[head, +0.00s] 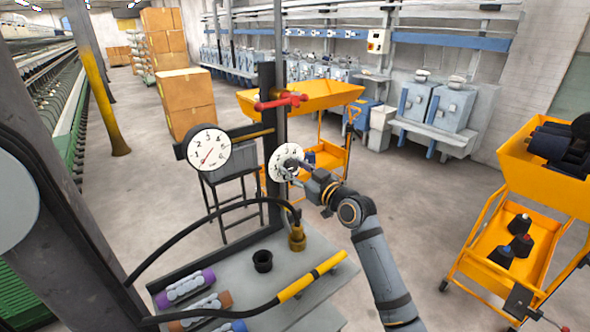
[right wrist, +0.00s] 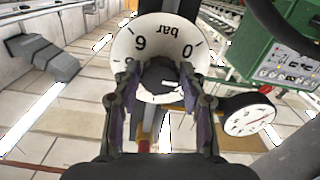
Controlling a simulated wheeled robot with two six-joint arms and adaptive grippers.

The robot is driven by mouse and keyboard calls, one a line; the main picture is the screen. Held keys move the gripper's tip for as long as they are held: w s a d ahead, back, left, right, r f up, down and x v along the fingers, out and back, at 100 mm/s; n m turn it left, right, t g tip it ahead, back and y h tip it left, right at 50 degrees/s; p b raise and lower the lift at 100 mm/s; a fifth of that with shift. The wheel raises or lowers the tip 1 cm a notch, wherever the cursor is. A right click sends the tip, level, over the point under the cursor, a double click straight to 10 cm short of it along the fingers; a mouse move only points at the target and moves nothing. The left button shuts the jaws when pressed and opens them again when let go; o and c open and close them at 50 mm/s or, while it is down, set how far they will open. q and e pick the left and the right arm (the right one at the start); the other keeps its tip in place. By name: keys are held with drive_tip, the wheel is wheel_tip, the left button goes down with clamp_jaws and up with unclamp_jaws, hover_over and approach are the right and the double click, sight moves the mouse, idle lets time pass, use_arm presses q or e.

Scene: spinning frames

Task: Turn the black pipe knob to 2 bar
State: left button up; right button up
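The black pipe knob (right wrist: 160,76) sits at the centre of a white dial marked 0, 6 and "bar" (right wrist: 140,42). In the head view the dial (head: 279,161) is on the dark upright pipe, and my gripper largely covers the knob. My right gripper (head: 297,170) is in front of the dial. In the right wrist view its two fingers (right wrist: 159,88) stand apart, one on each side of the knob. A gap seems to show beside the knob; contact is not clear. A round pressure gauge (head: 209,151) left of the dial has its red needle toward the lower left.
A red valve handle (head: 280,101) is above the dial. Below is a grey bench (head: 328,276) with a black cup (head: 262,261), a brass fitting (head: 297,238) and a black hose. A yellow cart (head: 535,178) stands at right. The floor between is clear.

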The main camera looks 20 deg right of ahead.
drive_tip(key=c, duration=0.6)
drive_tip(key=shift+m, duration=0.3)
drive_tip(key=m+p, duration=0.2)
drive_tip(key=m, duration=0.2)
drive_tip(key=shift+r, duration=0.15)
drive_tip(key=shift+a+m+p, duration=0.1)
drive_tip(key=shift+m+p, duration=1.05)
drive_tip(key=shift+m, duration=0.95)
drive_tip(key=o, duration=1.2)
